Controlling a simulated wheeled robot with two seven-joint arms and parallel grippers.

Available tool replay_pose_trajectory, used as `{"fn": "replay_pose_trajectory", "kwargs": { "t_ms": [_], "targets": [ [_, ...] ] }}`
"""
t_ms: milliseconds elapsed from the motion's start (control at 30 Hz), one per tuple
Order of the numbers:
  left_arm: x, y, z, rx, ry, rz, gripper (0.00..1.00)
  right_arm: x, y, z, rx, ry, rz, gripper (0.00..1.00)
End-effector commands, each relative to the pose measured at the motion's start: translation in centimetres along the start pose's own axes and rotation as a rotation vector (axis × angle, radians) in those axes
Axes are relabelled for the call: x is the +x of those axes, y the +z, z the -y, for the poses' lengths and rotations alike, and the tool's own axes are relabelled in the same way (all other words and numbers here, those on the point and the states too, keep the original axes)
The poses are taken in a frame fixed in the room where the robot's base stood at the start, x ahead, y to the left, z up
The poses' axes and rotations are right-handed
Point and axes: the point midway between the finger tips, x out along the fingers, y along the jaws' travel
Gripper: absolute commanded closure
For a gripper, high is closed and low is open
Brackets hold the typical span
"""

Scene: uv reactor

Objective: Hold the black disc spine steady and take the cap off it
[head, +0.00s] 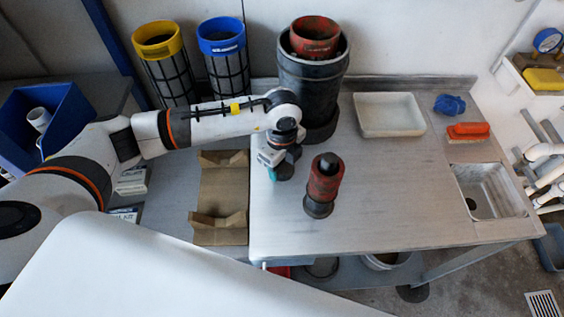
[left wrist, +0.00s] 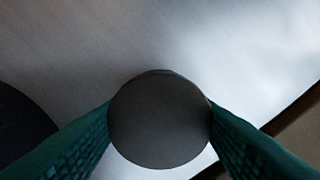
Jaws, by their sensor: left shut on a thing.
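A red cylinder (head: 325,180) with a dark top and a dark round base stands upright on the metal bench, just right of my left gripper (head: 283,170). The left gripper reaches down over the bench and is apart from the cylinder. In the left wrist view its teal fingers are shut on a dark round thing (left wrist: 160,120), seen end on. I cannot tell whether this is the black disc spine or its cap. The held thing is mostly hidden by the gripper in the head view. My right gripper is not in view.
A large black container (head: 312,88) with a red sleeve stands behind the gripper. A brown holder (head: 222,190) lies to the left. A pale tray (head: 389,114), a blue item (head: 449,104), a red brush (head: 468,130) and a sink (head: 488,191) are right. The bench's middle right is clear.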

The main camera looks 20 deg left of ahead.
Motion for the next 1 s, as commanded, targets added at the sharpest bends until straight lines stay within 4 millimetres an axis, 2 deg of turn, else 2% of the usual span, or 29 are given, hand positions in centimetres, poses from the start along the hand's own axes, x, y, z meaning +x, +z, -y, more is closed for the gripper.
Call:
{"fn": "replay_pose_trajectory", "kwargs": {
  "t_ms": [33, 133, 400, 533, 667, 1000],
  "targets": [
    [0.1, 0.0, 0.0, 0.0, 0.0, 0.0, 0.43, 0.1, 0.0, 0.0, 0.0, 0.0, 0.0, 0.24],
    [0.1, 0.0, 0.0, 0.0, 0.0, 0.0, 0.27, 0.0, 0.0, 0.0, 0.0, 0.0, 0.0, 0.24],
    [0.0, 0.0, 0.0, 0.0, 0.0, 0.0, 0.26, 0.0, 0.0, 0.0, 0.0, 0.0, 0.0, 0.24],
    [-0.7, 0.0, -0.1, 0.0, 0.002, 0.0, 0.26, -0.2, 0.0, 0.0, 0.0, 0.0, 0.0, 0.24],
    [-2.8, 0.0, -0.1, 0.001, 0.005, 0.0, 0.26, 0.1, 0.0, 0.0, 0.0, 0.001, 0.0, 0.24],
    [-9.8, 0.0, -0.1, 0.001, 0.003, 0.0, 0.26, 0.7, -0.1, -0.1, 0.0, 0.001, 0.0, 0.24]
  ]
}}
